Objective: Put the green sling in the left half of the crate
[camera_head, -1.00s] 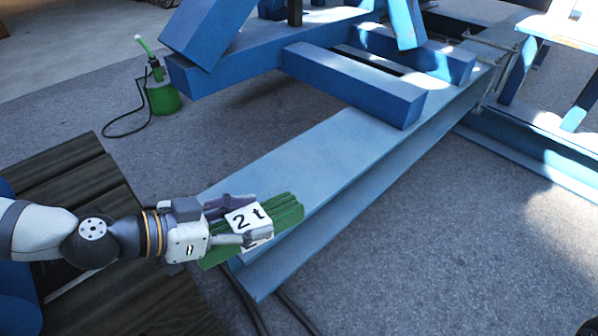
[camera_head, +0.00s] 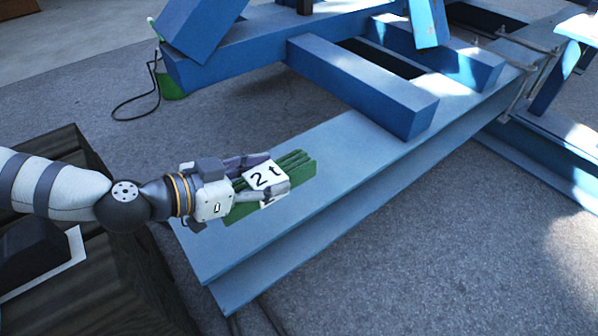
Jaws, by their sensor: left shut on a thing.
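The green sling (camera_head: 298,170) is a folded bundle with a white tag marked "2 t". My left gripper (camera_head: 270,175) is shut on it around the tag. The gripper and sling show in front of the flat top of the blue steel beam; I cannot tell how far above it they are. No crate that I can clearly make out is in view. My right gripper is not in view.
A long blue beam (camera_head: 345,150) runs from lower left to upper right, with blue frame blocks (camera_head: 365,85) on it. A dark wooden surface (camera_head: 75,295) is at the lower left. Grey floor (camera_head: 440,260) is clear at right.

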